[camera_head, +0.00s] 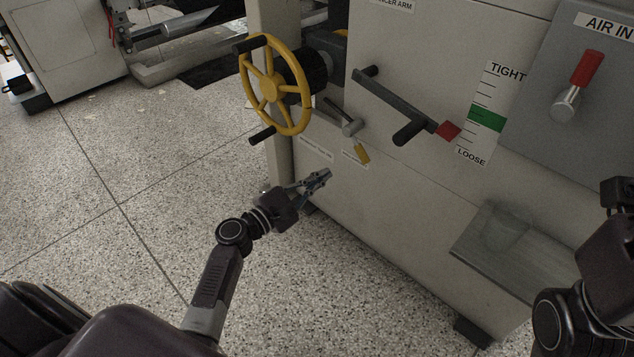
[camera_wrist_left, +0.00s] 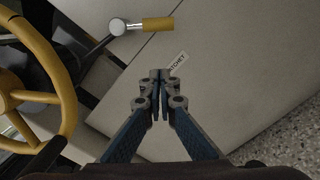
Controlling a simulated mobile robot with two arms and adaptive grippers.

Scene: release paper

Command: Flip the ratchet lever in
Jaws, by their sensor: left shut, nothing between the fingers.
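The ratchet lever is a small grey lever on the machine's pale front panel, with a round hub (camera_head: 350,127) and a short yellow handle (camera_head: 362,154) pointing down in the head view. In the left wrist view the hub (camera_wrist_left: 117,27) and yellow handle (camera_wrist_left: 157,24) show at the top. My left gripper (camera_head: 326,174) is shut and empty, below and left of the yellow handle in the head view. In the left wrist view its closed fingertips (camera_wrist_left: 160,76) are near a label reading "RATCHET" (camera_wrist_left: 177,63), apart from the handle.
A yellow handwheel (camera_head: 270,88) with black grips stands left of the lever. A long dark crank arm (camera_head: 395,100) with a red tip is above right. A red-handled air valve (camera_head: 585,70) and a metal ledge (camera_head: 510,250) are farther right. Speckled floor (camera_head: 120,200) is open at left.

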